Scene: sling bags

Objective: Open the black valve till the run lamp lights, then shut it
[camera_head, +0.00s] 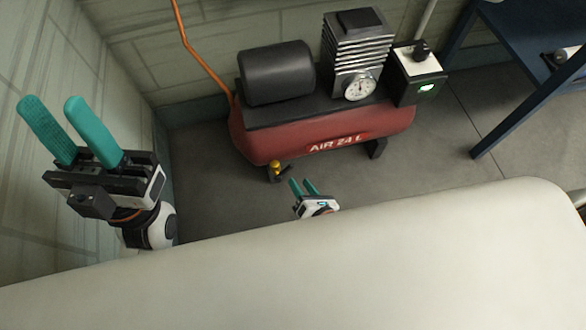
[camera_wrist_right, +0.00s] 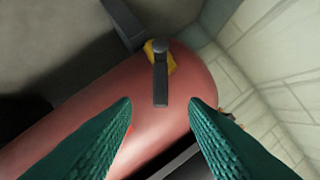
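The valve sits at the lower left end of a red air tank (camera_head: 330,137). In the head view its brass-yellow body (camera_head: 275,167) shows small and its handle is hard to make out. In the right wrist view the black valve handle (camera_wrist_right: 160,82) points down the picture from the yellow body (camera_wrist_right: 158,57), in line with the gap between my fingertips. My right gripper (camera_head: 301,182) is open, just right of and below the valve, holding nothing. A lamp (camera_head: 426,87) on the compressor's switch box glows green-white. My left gripper (camera_head: 52,102) is open and empty, near the left wall.
A black motor (camera_head: 277,72), a finned pump (camera_head: 357,50) and a round gauge (camera_head: 360,87) top the tank. An orange hose (camera_head: 198,45) runs up the wall. A blue table (camera_head: 525,45) stands at right. A large pale surface (camera_head: 330,265) fills the foreground.

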